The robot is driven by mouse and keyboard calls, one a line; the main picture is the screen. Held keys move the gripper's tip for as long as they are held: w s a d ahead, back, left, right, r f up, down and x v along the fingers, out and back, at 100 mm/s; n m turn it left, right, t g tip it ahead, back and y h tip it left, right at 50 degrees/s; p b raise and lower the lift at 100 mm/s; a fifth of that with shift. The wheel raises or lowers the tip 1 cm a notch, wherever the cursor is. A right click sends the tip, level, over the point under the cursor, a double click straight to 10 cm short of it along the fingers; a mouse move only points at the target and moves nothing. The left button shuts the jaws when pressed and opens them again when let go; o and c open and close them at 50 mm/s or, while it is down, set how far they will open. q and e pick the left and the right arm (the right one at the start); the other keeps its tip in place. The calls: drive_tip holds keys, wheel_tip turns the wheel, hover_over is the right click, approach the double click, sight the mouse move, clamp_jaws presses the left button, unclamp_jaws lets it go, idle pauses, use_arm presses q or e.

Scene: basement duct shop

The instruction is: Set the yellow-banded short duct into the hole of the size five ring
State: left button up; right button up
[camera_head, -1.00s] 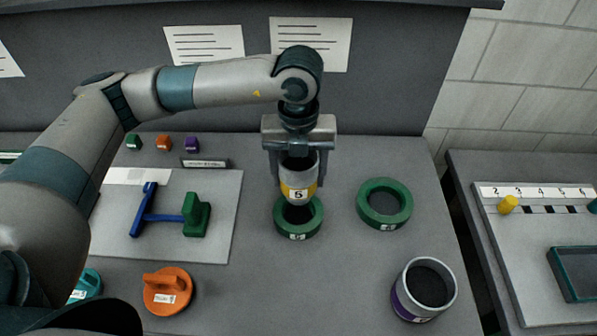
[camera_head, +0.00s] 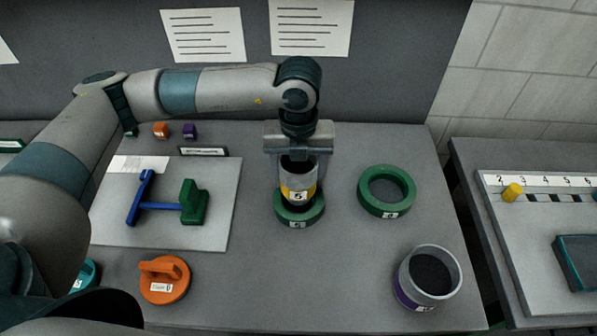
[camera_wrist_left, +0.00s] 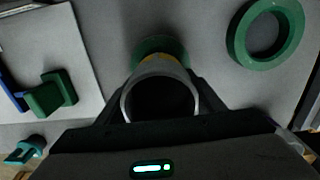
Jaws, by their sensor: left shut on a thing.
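My left gripper (camera_head: 298,180) is shut on the yellow-banded short duct (camera_head: 298,192), a grey tube with a yellow band and a label 5. It holds the duct upright over the left green ring (camera_head: 299,217). The duct's lower end overlaps the ring's hole in the head view; I cannot tell whether it is inside. The ring's small label is hard to read. In the left wrist view the duct's open end (camera_wrist_left: 160,80) hides most of this ring (camera_wrist_left: 160,44). A second, wider green ring (camera_head: 386,191) lies to the right, apart from the duct. My right gripper is out of view.
A purple-banded wider duct (camera_head: 428,278) stands at the front right. An orange handled disc (camera_head: 164,280) lies front left. A pale board (camera_head: 170,225) carries a blue bar piece and a green block. A side table (camera_head: 500,235) stands right, across a gap.

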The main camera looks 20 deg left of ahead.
use_arm(q)
drive_tip(key=shift+b, duration=0.35)
idle(0.9)
drive_tip(key=shift+f, duration=0.1)
idle(0.3)
drive_tip(key=shift+f+b, duration=0.5)
drive_tip(key=shift+b, duration=0.2)
drive_tip(key=shift+f, duration=0.15)
